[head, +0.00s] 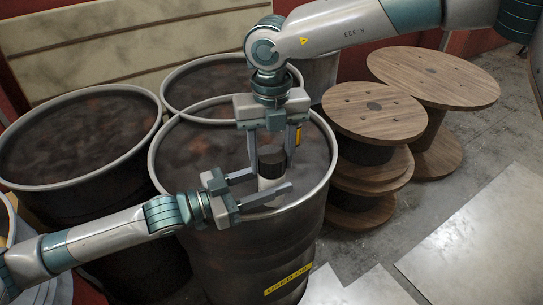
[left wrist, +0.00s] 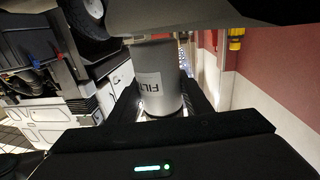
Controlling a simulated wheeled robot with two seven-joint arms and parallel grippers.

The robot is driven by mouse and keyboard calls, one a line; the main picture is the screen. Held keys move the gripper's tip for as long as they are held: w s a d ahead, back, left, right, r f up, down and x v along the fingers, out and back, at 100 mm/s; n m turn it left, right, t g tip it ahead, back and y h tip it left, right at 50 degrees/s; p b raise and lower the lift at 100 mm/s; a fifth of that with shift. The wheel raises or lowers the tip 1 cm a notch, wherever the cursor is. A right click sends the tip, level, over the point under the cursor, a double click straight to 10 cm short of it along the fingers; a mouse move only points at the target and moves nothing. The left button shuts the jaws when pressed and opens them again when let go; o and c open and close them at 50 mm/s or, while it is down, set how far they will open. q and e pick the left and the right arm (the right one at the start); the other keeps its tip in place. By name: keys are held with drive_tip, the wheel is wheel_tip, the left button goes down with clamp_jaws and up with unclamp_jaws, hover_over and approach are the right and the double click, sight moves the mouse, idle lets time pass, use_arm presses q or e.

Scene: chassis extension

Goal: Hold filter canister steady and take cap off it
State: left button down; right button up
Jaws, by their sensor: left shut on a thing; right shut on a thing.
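My left gripper (head: 270,181) comes in from the left and is shut around the canister body. In the left wrist view the canister (left wrist: 158,82) shows grey lettering starting "FILT" between two dark fingers (left wrist: 162,100). My right gripper (head: 271,161) reaches down from above, its fingers on either side of the cap and shut on it. I cannot tell whether the cap sits fully on the body.
The front drum (head: 205,222) has a raised rim and a yellow label. Other drums stand at the left (head: 75,135) and behind (head: 205,82). Wooden spools (head: 385,115) stand to the right. Pale sheets (head: 480,240) lie on the floor at the lower right.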

drive_tip(key=n, duration=1.3)
drive_tip(key=shift+n, duration=0.3)
drive_tip(key=n, duration=0.4)
drive_tip(key=shift+w, duration=0.1)
drive_tip(key=shift+d, duration=0.1)
drive_tip(key=shift+r, duration=0.45)
drive_tip(key=shift+r, duration=0.65)
drive_tip(key=shift+r, duration=2.05)
